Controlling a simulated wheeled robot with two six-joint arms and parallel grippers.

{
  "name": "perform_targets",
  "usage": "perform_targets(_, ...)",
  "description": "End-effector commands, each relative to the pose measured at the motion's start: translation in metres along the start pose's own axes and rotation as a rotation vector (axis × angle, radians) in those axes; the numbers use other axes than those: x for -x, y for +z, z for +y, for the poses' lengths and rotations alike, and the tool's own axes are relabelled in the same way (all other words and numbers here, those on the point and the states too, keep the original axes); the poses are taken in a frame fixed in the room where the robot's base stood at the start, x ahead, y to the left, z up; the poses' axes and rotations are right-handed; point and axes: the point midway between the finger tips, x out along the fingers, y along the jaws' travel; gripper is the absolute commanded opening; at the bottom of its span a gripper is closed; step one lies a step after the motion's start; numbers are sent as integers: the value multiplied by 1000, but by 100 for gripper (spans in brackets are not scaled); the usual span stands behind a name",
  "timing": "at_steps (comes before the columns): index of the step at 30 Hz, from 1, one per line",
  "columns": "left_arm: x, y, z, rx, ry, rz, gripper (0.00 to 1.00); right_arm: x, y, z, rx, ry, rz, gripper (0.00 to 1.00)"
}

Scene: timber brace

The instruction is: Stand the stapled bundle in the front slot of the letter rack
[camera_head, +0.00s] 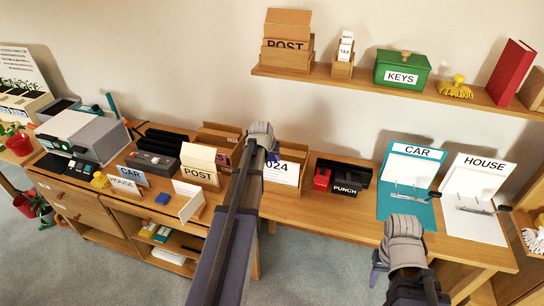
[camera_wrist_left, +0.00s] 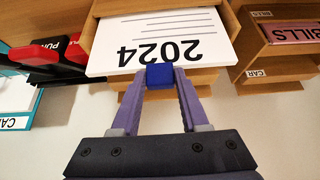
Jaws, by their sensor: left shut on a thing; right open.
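My left gripper (camera_head: 271,158) is over the wooden 2024 holder, with its arm crossing the middle of the head view. In the left wrist view its purple fingers (camera_wrist_left: 160,80) are shut on a small blue block (camera_wrist_left: 160,73) at the edge of a white sheet or bundle marked 2024 (camera_wrist_left: 165,45). I cannot tell whether the block is fixed to the paper. The 2024 paper also shows in the head view (camera_head: 281,174). A wooden rack labelled BILLS and CAR (camera_wrist_left: 282,52) stands beside it. My right gripper (camera_head: 377,268) is open and empty, low in front of the desk.
A black PUNCH (camera_head: 345,178) and red box (camera_head: 322,177) lie right of the holder. A POST box (camera_head: 199,165) stands left. A shelf (camera_head: 375,84) runs above.

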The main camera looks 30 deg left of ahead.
Motion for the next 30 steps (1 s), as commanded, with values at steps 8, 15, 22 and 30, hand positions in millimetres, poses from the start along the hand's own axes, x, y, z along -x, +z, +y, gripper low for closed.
perform_targets(8,-11,6,0,0,0,1,0,-13,-1,-1,0,0,0,50)
perform_targets(15,-13,8,0,0,0,1,0,-15,-1,-1,0,0,0,50)
perform_targets(22,-13,8,0,0,0,1,54,-15,-1,-1,0,0,0,50)
perform_targets(30,-13,8,0,0,0,0,79,-15,-1,-1,0,0,0,50)
